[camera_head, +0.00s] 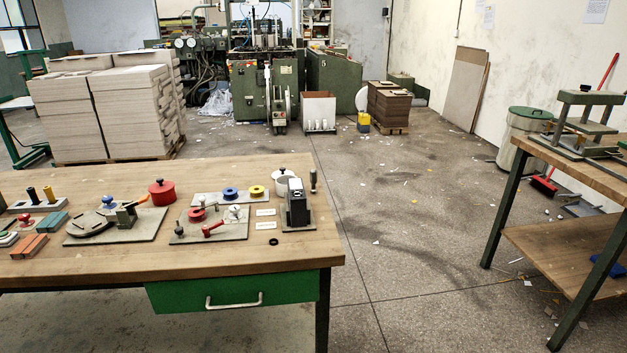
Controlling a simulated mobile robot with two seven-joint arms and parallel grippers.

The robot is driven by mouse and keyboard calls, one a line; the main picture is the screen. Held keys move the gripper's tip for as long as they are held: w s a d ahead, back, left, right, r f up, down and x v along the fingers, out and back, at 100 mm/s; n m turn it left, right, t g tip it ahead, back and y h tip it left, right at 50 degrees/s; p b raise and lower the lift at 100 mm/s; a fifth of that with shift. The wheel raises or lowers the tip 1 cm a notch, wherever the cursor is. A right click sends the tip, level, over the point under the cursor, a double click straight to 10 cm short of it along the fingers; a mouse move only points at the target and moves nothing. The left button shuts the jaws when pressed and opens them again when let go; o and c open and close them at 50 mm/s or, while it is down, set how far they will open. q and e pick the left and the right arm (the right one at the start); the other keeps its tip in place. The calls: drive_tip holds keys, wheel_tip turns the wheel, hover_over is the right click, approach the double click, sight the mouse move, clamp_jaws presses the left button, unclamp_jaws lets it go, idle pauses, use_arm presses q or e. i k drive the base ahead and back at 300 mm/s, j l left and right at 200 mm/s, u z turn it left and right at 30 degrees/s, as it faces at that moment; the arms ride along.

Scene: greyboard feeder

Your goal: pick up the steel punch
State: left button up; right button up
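A slim dark grey upright pin (313,181) stands near the right end of the wooden workbench (200,258), just right of a black and grey block-shaped device (297,205). It looks like the steel punch, but it is too small to be sure. A black peg (32,195) and a yellow peg (49,195) stand in a holder at the bench's left end. Neither of my grippers is in view.
Fixtures, a red pot (161,192) and a white pot (284,184) crowd the bench top. A green drawer (235,291) is below. A second table (580,163) stands at right. The floor between is mostly open, with scraps.

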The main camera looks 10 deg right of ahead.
sight(312, 171)
drive_tip(key=l+u, duration=0.1)
drive_tip(key=u, duration=0.3)
drive_tip(key=i+l+u, duration=0.1)
drive_tip(key=u, duration=0.25)
drive_tip(key=l+u, duration=0.1)
drive_tip(key=u, duration=0.3)
drive_tip(key=l+u, duration=0.55)
drive_tip(key=l, duration=0.2)
drive_tip(key=l+u, duration=0.15)
drive_tip(key=l, duration=0.25)
drive_tip(key=k+l+u, duration=0.15)
drive_tip(key=l, duration=0.2)
drive_tip(key=k+l, duration=0.1)
drive_tip(key=l, duration=0.4)
drive_tip(key=k+l, duration=0.1)
drive_tip(key=l, duration=0.35)
drive_tip(key=k+l+u, duration=0.1)
drive_tip(key=l, duration=0.4)
